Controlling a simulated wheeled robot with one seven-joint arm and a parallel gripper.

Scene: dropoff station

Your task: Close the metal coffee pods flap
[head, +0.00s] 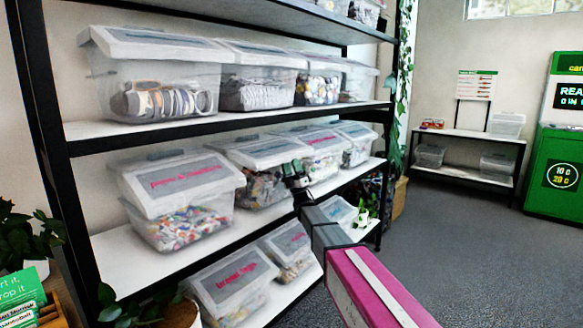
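My gripper (296,172) is dark and small in the head view, in front of the middle shelf. It overlaps the right part of a clear bin (262,188) with small mixed-colour contents. That bin's pale flap (266,151) slopes down toward the front and looks lowered; its label is too small to read. I cannot tell for sure which bin is for metal coffee pods. I cannot tell whether my gripper touches the bin or whether its fingers are apart.
A bin with pink lettering (182,182) stands to the left, others to the right. The lower shelf holds a "bread tags" bin (235,282); the upper shelf (225,130) holds more bins. Plants (35,240) stand at the left. Grey floor (455,235) is clear at the right.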

